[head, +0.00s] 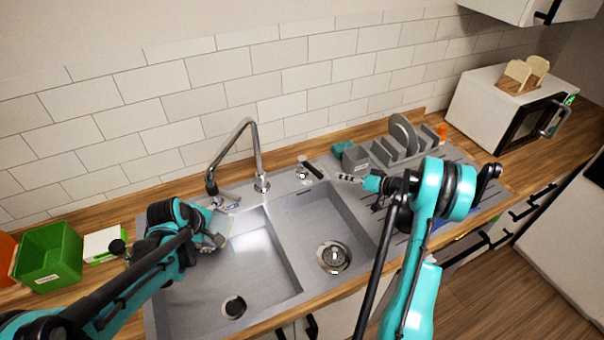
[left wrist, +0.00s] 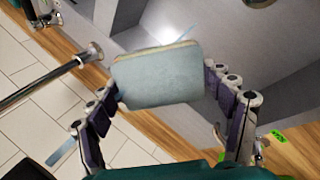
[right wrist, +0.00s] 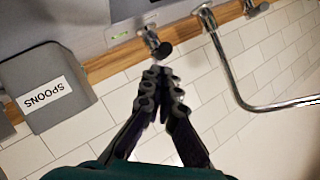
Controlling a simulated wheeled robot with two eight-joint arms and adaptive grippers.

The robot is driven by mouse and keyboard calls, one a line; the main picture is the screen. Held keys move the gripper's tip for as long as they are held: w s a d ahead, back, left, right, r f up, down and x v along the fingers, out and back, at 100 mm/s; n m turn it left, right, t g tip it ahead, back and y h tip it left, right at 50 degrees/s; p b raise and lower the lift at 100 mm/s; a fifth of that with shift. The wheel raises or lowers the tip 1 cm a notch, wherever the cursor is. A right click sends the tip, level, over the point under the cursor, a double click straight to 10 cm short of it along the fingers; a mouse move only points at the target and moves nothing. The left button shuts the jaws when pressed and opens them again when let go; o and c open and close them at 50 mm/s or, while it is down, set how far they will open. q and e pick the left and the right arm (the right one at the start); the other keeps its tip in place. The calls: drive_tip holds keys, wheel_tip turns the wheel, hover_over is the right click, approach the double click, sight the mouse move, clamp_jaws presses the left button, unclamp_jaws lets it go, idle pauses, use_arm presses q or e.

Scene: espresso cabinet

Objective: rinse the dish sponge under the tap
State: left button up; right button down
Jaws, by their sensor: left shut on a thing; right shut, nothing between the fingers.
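The dish sponge (left wrist: 158,78) is a pale blue-grey block with a thin tan layer. My left gripper (left wrist: 164,88) is shut on it, one finger at each side. In the head view the sponge (head: 217,229) is over the left basin's back left part, below and near the spout end of the chrome tap (head: 257,155). I cannot tell whether water runs. My right gripper (head: 344,177) is shut and empty, to the right of a small lever with a dark end (head: 312,169) behind the right basin. In the right wrist view the fingertips (right wrist: 160,76) are close to that dark end (right wrist: 163,50); contact is unclear.
The double sink (head: 272,210) has two drains. A grey box labelled SPOONS (right wrist: 50,88) and a dish rack (head: 398,150) stand to the right. A green bin (head: 50,252) and a white box (head: 103,243) are at the left.

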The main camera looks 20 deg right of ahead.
sight(310, 167)
drive_tip(key=w+d+r+n+g, duration=0.25)
drive_tip(key=w+n+g, duration=0.2)
drive_tip(key=w, duration=0.35)
drive_tip(key=d+r+n+g, duration=0.1)
drive_tip(key=d+r+g, duration=0.3)
drive_tip(key=r+g, duration=0.15)
drive_tip(key=shift+h, duration=0.4)
drive_tip(key=a+f, duration=0.3)
drive_tip(key=w+a+f, duration=0.1)
drive_tip(key=a+f, duration=0.4)
drive_tip(key=f, duration=0.1)
drive_tip(key=shift+w+a, duration=0.15)
drive_tip(key=shift+a, duration=0.25)
drive_tip(key=shift+a+t, duration=0.1)
drive_tip(key=shift+t, duration=0.2)
